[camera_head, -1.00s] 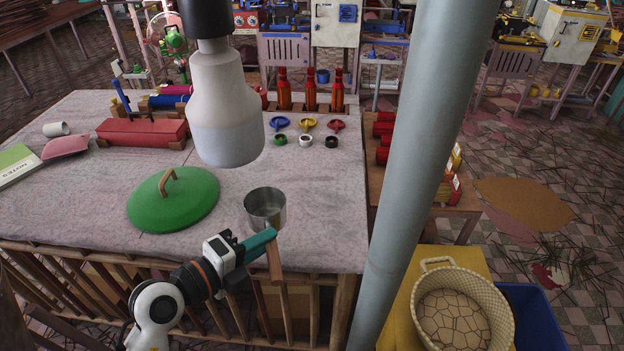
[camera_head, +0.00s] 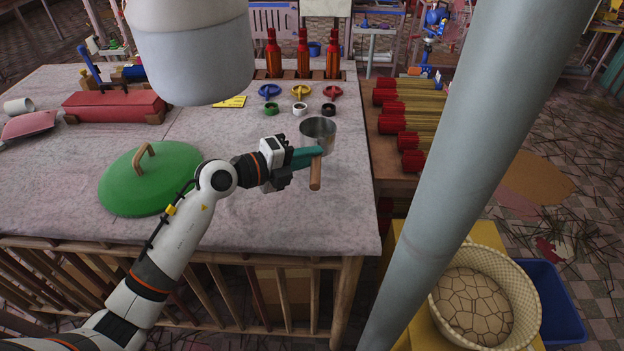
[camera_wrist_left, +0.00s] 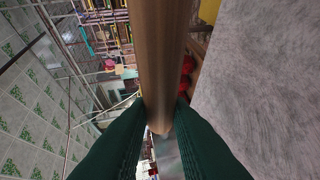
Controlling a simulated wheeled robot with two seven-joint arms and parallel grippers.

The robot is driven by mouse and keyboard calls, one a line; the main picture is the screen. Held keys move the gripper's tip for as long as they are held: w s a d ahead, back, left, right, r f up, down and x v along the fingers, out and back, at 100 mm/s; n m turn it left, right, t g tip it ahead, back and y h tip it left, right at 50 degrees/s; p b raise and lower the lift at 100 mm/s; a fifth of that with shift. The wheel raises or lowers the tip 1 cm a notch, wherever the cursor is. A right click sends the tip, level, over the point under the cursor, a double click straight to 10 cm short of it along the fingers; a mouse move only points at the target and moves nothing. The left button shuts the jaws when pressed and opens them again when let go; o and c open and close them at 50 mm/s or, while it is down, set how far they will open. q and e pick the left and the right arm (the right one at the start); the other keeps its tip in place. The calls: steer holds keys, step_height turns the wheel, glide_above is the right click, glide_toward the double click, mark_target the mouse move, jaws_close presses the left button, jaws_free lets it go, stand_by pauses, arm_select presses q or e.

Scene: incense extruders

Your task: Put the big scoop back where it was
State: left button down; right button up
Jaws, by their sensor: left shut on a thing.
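The big scoop is a round metal cup (camera_head: 318,134) with a plain wooden handle (camera_head: 315,176). My left gripper (camera_head: 315,156), with teal fingers, is shut on the handle, near the right side of the table. The cup is beyond the fingers, and the handle's free end points toward the front edge. In the left wrist view the handle (camera_wrist_left: 163,60) runs between the two dark green fingers (camera_wrist_left: 162,128); the cup cannot be made out there. I cannot tell whether the cup touches the table. My right gripper is not in view.
A green lid (camera_head: 150,182) lies left of my left arm on the grey table (camera_head: 250,222). Small coloured rings and dishes (camera_head: 300,92) sit behind the scoop. Bundles of red-ended sticks (camera_head: 412,118) lie on a side table to the right. A basket (camera_head: 520,290) stands lower right.

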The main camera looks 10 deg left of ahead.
arm_select(q)
step_height(320, 180, down, 7)
steer(key=shift+r+b, duration=0.1)
steer(key=shift+b, duration=0.5)
steer(key=shift+f, duration=0.2)
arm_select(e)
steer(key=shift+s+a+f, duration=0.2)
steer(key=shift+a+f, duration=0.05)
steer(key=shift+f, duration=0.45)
arm_select(q)
steer(key=shift+f, duration=0.15)
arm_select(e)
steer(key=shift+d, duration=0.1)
arm_select(q)
steer(key=c, duration=1.3)
jaws_free()
